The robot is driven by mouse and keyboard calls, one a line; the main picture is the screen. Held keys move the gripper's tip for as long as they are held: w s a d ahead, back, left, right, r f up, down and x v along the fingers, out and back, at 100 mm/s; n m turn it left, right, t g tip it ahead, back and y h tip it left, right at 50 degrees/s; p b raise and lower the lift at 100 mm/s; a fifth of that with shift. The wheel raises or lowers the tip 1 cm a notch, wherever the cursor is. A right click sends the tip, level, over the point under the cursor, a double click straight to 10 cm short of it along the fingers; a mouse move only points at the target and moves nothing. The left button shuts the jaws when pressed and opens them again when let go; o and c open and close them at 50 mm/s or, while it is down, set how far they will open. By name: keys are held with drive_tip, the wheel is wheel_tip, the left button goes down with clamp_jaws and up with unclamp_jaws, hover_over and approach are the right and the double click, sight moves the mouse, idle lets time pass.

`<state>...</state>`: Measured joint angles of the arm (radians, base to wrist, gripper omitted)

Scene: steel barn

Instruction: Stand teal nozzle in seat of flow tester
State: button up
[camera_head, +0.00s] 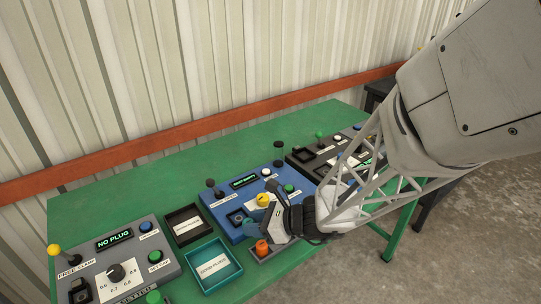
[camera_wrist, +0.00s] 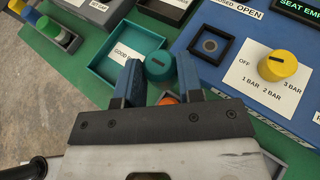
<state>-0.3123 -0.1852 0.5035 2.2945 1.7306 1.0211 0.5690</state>
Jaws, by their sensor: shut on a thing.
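The teal nozzle (camera_wrist: 158,66) is between the blue fingers of my gripper (camera_wrist: 160,76), which is shut on it. Its round top with a dark slot faces the wrist camera; its lower end is hidden. The blue flow tester (camera_head: 222,211) stands mid-table in the head view, with my gripper (camera_head: 274,222) at its front edge. Its seat (camera_wrist: 210,44), a dark square block with a ringed hole, is empty in the wrist view. The seat lies up and right of the nozzle there. The tester's display (camera_wrist: 300,6) partly shows "SEAT EMP", and a nearby label reads "OPEN".
A yellow knob (camera_wrist: 281,64) stands right of the seat. A teal tray (camera_head: 236,268) and a black tray (camera_head: 168,221) lie left of the tester. An orange part (camera_head: 262,247) stands close below my gripper. Grey (camera_head: 163,241) and black testers flank the blue one.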

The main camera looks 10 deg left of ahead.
hover_over(243, 211)
drive_tip(key=s, duration=0.2)
drive_tip(key=shift+s+d+f, duration=0.2)
drive_tip(key=shift+d+f, duration=0.2)
drive_tip(key=shift+f, duration=0.05)
drive_tip(key=shift+f, duration=1.75)
drive_tip(key=shift+f, duration=0.15)
drive_tip(key=o, duration=0.9)
drive_tip(key=v, duration=1.2)
drive_tip(key=shift+r, duration=0.25)
drive_tip(key=shift+s, duration=0.15)
